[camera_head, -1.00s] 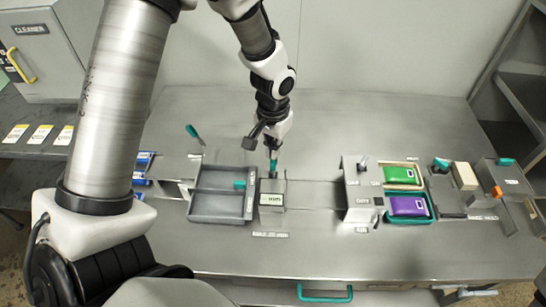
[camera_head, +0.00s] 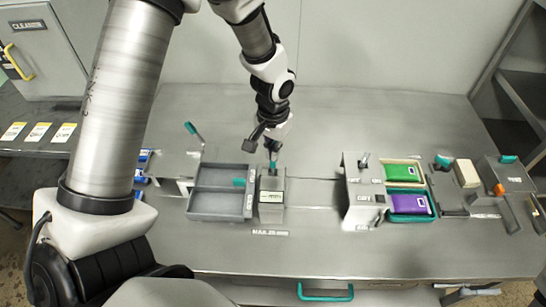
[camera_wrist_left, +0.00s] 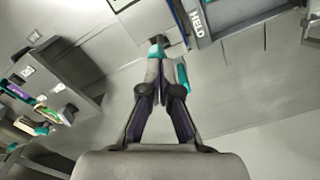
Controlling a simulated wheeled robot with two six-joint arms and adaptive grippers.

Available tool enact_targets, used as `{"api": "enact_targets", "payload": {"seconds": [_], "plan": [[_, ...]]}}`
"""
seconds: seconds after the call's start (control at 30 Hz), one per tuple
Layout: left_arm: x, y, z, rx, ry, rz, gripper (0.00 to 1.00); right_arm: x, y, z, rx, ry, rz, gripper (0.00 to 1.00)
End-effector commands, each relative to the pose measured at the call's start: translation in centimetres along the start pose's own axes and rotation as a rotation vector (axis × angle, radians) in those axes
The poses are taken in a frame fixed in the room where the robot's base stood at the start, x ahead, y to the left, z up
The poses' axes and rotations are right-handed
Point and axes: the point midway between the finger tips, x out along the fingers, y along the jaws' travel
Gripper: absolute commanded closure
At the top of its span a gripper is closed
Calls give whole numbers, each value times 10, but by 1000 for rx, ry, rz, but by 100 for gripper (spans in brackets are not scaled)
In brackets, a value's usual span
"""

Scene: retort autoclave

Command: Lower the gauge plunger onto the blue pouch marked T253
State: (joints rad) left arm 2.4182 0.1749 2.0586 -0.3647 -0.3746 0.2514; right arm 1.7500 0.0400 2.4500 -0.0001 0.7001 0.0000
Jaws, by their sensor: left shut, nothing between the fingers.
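My left gripper (camera_head: 272,146) is shut and empty, with its tips at the teal-topped plunger knob (camera_head: 273,160) of the gauge. In the left wrist view the closed fingers (camera_wrist_left: 161,52) reach the teal knob; I cannot tell whether they press on it. The gauge block (camera_head: 271,197) with a small pale display stands below, right of the grey tray. No pouch shows clearly under the plunger. Blue items (camera_head: 143,155) at the left are partly hidden by my arm, and no T253 mark is readable. My right gripper is not in view.
A two-part grey tray (camera_head: 216,209) stands left of the gauge; the wrist view shows HELD lettering (camera_wrist_left: 198,23). Green (camera_head: 403,173) and purple (camera_head: 410,204) pouches lie at the right beside a grey fixture (camera_head: 358,190). The bench between gauge and fixture is clear.

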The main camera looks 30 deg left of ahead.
Motion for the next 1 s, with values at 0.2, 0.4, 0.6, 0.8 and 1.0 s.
{"api": "enact_targets", "payload": {"seconds": [0.2,0.4,0.6,0.8,1.0], "plan": [[5,0,0,0,0,0,100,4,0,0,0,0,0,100],[-2,0,0,0,0,0,100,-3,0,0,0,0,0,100],[-23,0,0,0,0,0,100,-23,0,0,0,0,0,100],[-42,0,0,0,0,0,100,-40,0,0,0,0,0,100],[-61,0,0,0,0,0,100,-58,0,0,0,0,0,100]]}}
